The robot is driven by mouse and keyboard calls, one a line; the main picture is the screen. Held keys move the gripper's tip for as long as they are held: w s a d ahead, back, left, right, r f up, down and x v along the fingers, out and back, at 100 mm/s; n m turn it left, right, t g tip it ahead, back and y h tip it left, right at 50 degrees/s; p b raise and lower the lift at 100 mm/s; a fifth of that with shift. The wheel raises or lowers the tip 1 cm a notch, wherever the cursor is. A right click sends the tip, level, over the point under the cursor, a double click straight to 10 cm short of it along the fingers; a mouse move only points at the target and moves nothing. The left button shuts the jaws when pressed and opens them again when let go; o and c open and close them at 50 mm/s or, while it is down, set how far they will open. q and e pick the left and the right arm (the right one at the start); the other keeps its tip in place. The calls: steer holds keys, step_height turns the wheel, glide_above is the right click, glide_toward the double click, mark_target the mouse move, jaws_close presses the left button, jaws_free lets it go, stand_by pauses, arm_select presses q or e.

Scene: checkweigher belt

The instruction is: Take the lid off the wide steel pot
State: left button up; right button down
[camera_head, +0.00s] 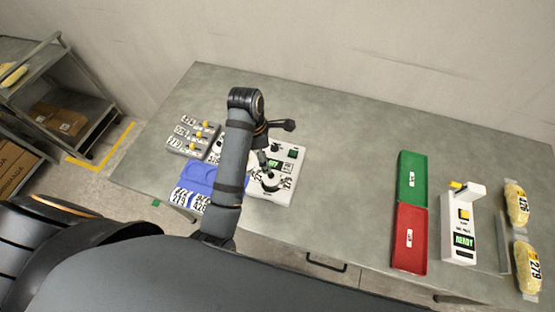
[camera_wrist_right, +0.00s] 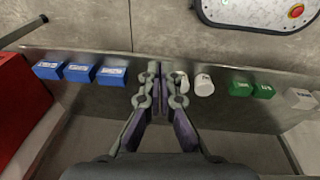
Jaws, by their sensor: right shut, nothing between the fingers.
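I cannot make out a wide steel pot or its lid in either view. In the head view my left arm reaches over the left part of the table. The right gripper is not in the head view.
A blue tray (camera_head: 199,175) and weights (camera_head: 188,137) lie left of the arm. A green tray (camera_head: 412,179), red tray (camera_head: 409,238), white reader (camera_head: 462,215) and yellow bags (camera_head: 517,203) stand right. The middle is clear. Blue boxes (camera_wrist_right: 79,72) and white cylinders (camera_wrist_right: 204,85) line the ledge.

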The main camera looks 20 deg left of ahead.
mark_target(270, 175)
arm_select(q)
steer(key=s+f, duration=0.2)
steer(key=s+f+p, duration=0.1)
steer(key=shift+s+d, duration=0.25)
steer(key=shift+s, duration=0.15)
arm_select(e)
steer(key=s+r+g, duration=0.1)
steer(key=s, duration=1)
arm_select(q)
steer(key=shift+w+d+f, duration=0.1)
steer(key=shift+w+f, duration=0.6)
steer(key=shift+w, duration=0.05)
steer(key=shift+w+d+f+p, duration=0.15)
steer(key=shift+f+p, duration=0.3)
steer(key=shift+w+d+f+p, duration=0.1)
steer(key=shift+w+f+p, duration=0.05)
steer(key=shift+f+p, duration=0.3)
steer(key=shift+s+d+f+p, duration=0.1)
steer(key=shift+f+p, duration=0.05)
steer(key=shift+f, duration=0.45)
steer(key=shift+d+f+p, duration=0.1)
steer(key=shift+f+p, duration=0.05)
steer(key=shift+f, duration=0.8)
steer(key=c, duration=0.9)
arm_select(e)
steer(key=w+r, duration=0.2)
steer(key=w, duration=0.3)
steer(key=shift+w+r+t, duration=0.15)
steer(key=shift+w+t, duration=0.15)
steer(key=shift+t, duration=0.1)
